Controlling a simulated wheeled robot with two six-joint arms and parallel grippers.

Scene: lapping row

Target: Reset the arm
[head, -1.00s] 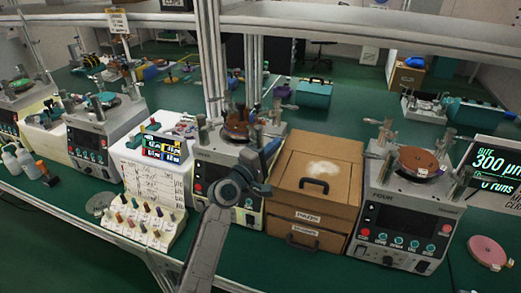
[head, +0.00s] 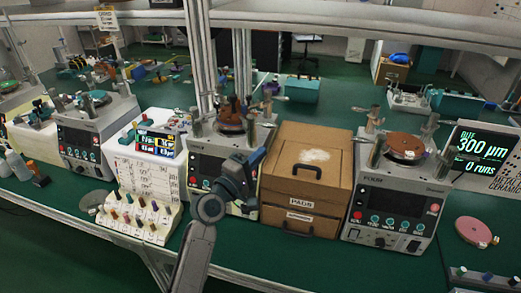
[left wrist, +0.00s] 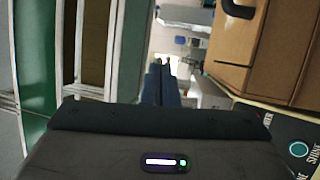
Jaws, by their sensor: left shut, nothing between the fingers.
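My left arm comes up from the bottom middle of the head view. Its gripper (head: 256,158) is in front of the lapping machine (head: 208,165) and just left of the brown pad box (head: 302,186). In the left wrist view, the gripper's blue fingers (left wrist: 161,84) are together with nothing between them. Whether it touches the machine or box cannot be told. My right gripper is not in view.
Another lapping machine (head: 396,196) stands right of the box, beside a screen (head: 482,150) reading 300 µm. A white rack of colored-knob pieces (head: 140,215) is at left. A pink disc (head: 474,231) lies on the green bench at right.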

